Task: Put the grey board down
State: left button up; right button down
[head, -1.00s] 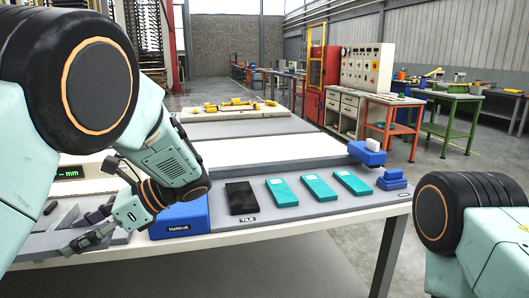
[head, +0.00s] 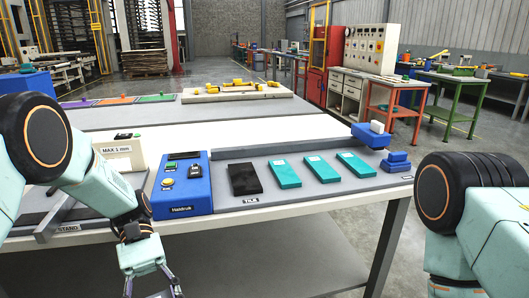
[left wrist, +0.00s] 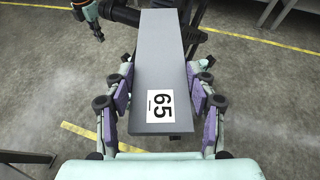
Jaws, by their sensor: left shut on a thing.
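In the left wrist view, the grey board (left wrist: 161,60) is a long flat plank with a white label reading 65 near its close end. My left gripper (left wrist: 165,105) is shut on the board, with its purple pads against both long sides. The concrete floor shows below the board.
The table (head: 290,210) carries a blue box with buttons (head: 181,186), a dark tile (head: 244,179), three teal tiles (head: 284,174) and blue blocks (head: 397,161). A grey plate marked STAND (head: 28,238) lies at left, near a MAX 1 mm device (head: 118,150).

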aim_at(165, 296)
pick_arm(q)
jog(key=n+t+h, duration=0.2)
jog(key=w+d+r+n+t+h, duration=0.1)
jog(key=n+t, duration=0.1)
jog(key=w+n+t+h, duration=0.1)
jog(key=n+t+h, duration=0.1)
jog(key=n, duration=0.1)
jog(key=shift+w+d+r+h, duration=0.15)
jog(key=shift+d+r+h, duration=0.05)
jog(key=shift+d+h, duration=0.15)
jog(key=n+t, duration=0.3)
jog(key=t, duration=0.1)
jog(key=w+a+n+t, duration=0.1)
jog(key=n+t, duration=0.2)
jog(key=t, duration=0.1)
jog(key=w+n+t, duration=0.1)
jog(key=n+t, duration=0.2)
jog(key=n, duration=0.1)
jog(key=shift+a+f+t, duration=0.15)
jog(key=shift+f+t, duration=0.1)
jog(key=shift+t, duration=0.15)
jog(key=shift+s+a+f+n+t+y, duration=0.1)
jog(key=shift+s+f+n+t+y, duration=0.1)
jog(key=shift+n+t+y, duration=0.25)
jog(key=shift+s+a+f+n+t+y, duration=0.1)
jog(key=shift+f+n+t+y, duration=0.1)
jog(key=shift+n+t+y, duration=0.2)
notch_tip(165, 296, down, 6)
jog(key=s, duration=0.1)
jog(key=shift+s, duration=0.15)
